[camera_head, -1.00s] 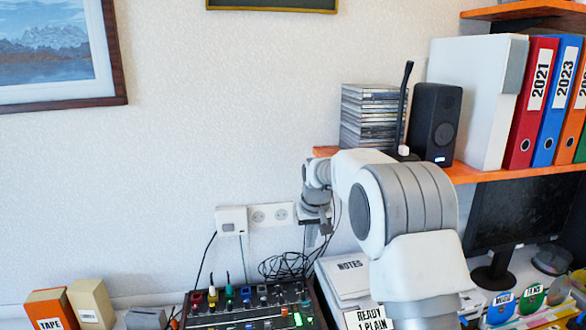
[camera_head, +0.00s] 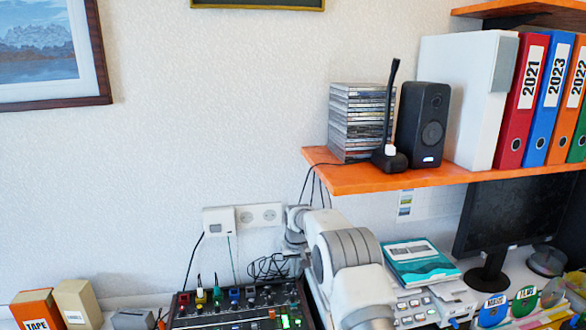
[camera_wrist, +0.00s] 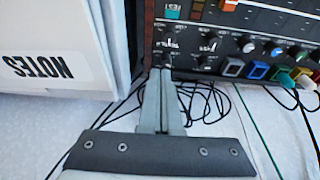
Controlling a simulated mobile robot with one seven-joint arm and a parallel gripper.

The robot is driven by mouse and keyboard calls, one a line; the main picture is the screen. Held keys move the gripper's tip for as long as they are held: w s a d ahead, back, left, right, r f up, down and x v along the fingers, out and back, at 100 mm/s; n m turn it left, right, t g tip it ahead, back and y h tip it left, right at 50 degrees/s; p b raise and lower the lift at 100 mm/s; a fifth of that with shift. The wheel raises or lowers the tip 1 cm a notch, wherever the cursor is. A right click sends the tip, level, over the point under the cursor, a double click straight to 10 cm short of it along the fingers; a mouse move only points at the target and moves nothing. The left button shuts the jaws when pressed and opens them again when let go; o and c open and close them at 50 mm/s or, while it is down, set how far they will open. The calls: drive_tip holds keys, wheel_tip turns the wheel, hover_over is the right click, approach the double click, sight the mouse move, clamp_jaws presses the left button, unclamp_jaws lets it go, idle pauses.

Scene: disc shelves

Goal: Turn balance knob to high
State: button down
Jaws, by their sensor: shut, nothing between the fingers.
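The mixer (camera_head: 240,318) is a dark panel with sliders, small knobs and coloured plugs at the bottom of the head view. In the wrist view the mixer (camera_wrist: 226,42) fills the upper right, upside down. Small black knobs (camera_wrist: 210,46) with white print sit at its near left corner. Their print is too small for me to tell which is the balance knob. My gripper (camera_wrist: 164,72) is shut and empty, its fingertips over the mixer's edge close to these knobs. I cannot tell whether they touch. In the head view the fingertips are hard to make out.
A white box marked NOTES (camera_wrist: 50,66) stands close left of my fingers in the wrist view. Black cables (camera_wrist: 205,100) lie beneath. In the head view an orange shelf (camera_head: 350,181) with a speaker (camera_head: 422,125) overhangs the right; a teal book (camera_head: 418,265) lies below it.

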sight(289, 285)
drive_tip(key=shift+f+b, duration=1.65)
drive_tip(key=shift+f, duration=1.5)
drive_tip(key=shift+w+a+r, duration=0.1)
drive_tip(key=shift+w+a, duration=0.1)
drive_tip(key=shift+w, duration=0.05)
drive_tip(key=shift+s+a+b, duration=0.15)
drive_tip(key=shift+a+b, duration=0.2)
drive_tip(key=shift+b, duration=0.15)
drive_tip(key=shift+a, duration=0.4)
drive_tip(key=shift+s+a+b, duration=0.1)
drive_tip(key=shift+s+b, duration=0.1)
drive_tip(key=shift+b, duration=0.15)
